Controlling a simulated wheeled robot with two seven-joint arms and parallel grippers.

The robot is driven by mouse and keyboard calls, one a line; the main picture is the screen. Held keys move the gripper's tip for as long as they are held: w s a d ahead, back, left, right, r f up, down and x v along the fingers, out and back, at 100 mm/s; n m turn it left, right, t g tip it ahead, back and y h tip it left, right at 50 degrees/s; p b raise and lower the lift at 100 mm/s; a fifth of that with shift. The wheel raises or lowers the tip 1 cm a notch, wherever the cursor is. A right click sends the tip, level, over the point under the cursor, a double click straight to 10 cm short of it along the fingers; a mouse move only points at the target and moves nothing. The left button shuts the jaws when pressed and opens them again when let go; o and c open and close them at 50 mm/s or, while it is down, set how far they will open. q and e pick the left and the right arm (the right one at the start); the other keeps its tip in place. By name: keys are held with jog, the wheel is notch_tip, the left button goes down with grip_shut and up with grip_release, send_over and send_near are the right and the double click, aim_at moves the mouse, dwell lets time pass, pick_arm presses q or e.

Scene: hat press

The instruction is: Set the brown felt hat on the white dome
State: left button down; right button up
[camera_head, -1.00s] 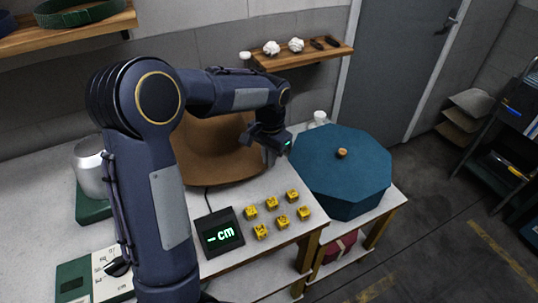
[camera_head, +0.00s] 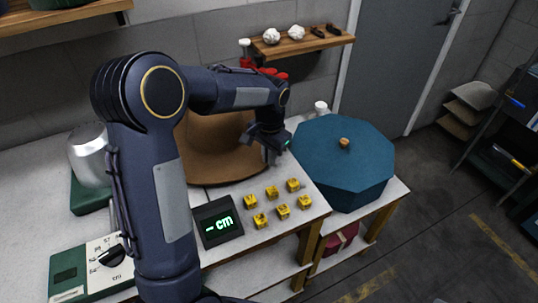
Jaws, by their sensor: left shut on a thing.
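The brown felt hat (camera_head: 215,150) is behind my left arm, its wide brim curving down at the front. My left gripper (camera_head: 270,155) is at the hat's right edge, shut on its brim. My arm hides part of the crown. A pale, shiny, round-topped form (camera_head: 88,155) stands on a dark green base at the left; I cannot tell whether it is the white dome. Whatever is under or behind the hat is hidden. My right gripper is not in view.
A blue octagonal box (camera_head: 340,165) with a wooden knob stands right of the hat. Several yellow blocks (camera_head: 272,193) and a green-lit display (camera_head: 218,222) are in front of it. A wooden shelf (camera_head: 305,45) hangs behind.

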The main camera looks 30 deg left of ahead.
pick_arm(q)
jog(key=shift+f+b, duration=0.5)
jog(key=shift+f, duration=0.3)
jog(key=c, duration=1.5)
grip_release()
jog(key=shift+r, duration=0.1)
notch_tip(320, 180, up, 7)
jog(key=shift+s+r, duration=0.1)
jog(key=shift+r, duration=0.3)
jog(key=s+r+n+t+h, duration=0.2)
jog(key=s+r+t+h, duration=0.15)
jog(key=s, duration=1.05)
jog(key=s+d+f+n, duration=0.1)
jog(key=s, duration=0.2)
jog(key=s+d+f+n+t, duration=0.1)
jog(key=s, duration=0.3)
jog(key=s+d+f+n+t, duration=0.1)
jog(key=s+d, duration=0.1)
jog(key=s, duration=0.2)
jog(key=shift+d+h, duration=0.1)
jog(key=shift+h, duration=0.15)
